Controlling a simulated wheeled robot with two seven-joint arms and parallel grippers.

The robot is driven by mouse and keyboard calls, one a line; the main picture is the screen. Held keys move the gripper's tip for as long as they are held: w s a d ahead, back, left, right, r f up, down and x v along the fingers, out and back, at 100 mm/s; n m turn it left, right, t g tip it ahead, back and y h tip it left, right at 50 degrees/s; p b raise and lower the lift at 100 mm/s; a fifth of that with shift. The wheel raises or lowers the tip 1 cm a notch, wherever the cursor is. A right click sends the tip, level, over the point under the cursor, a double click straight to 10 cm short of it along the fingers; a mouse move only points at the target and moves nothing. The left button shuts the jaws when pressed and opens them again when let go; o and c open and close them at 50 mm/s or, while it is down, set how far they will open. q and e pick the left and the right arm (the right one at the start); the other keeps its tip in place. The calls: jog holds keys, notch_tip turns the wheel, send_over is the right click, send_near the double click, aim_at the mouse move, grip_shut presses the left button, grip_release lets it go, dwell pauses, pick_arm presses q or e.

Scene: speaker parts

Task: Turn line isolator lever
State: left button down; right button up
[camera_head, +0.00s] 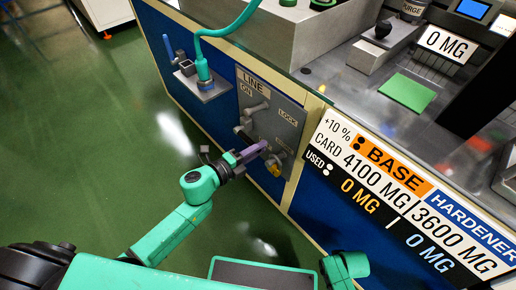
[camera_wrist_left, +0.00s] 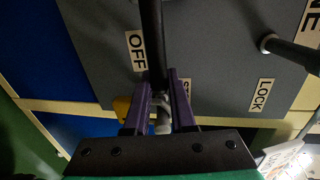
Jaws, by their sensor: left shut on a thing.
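The grey LINE isolator panel (camera_head: 290,103) is on the blue front of the machine, with ON and LOCK labels. My left gripper (camera_head: 262,147), with purple fingers, is at its lower part. In the left wrist view the gripper (camera_wrist_left: 160,100) is shut on a dark lever bar (camera_wrist_left: 152,40), which runs up between the fingers beside the OFF label (camera_wrist_left: 137,50). The lever's far end is hidden. A second dark handle (camera_wrist_left: 290,52) stands out near the LOCK label (camera_wrist_left: 261,95).
A yellow part (camera_head: 274,166) sits just below the gripper on the panel. A teal hose (camera_head: 203,66) plugs in above left. A sign board (camera_head: 400,190) stands to the right. The green floor (camera_head: 90,130) at left is clear.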

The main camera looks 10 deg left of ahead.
pick_arm(q)
jog(key=c, duration=0.8)
grip_release()
jog(key=shift+o, duration=0.2)
jog(key=v, duration=1.4)
jog(key=shift+s+p, duration=0.25)
jog(key=shift+p, duration=0.15)
pick_arm(e)
jog(key=shift+s+d+f, duration=0.2)
jog(key=shift+s+f, duration=0.4)
pick_arm(q)
jog(key=shift+a+r, duration=0.1)
jog(key=shift+a, duration=0.05)
pick_arm(e)
jog(key=shift+w+r, duration=0.1)
jog(key=shift+w, duration=0.05)
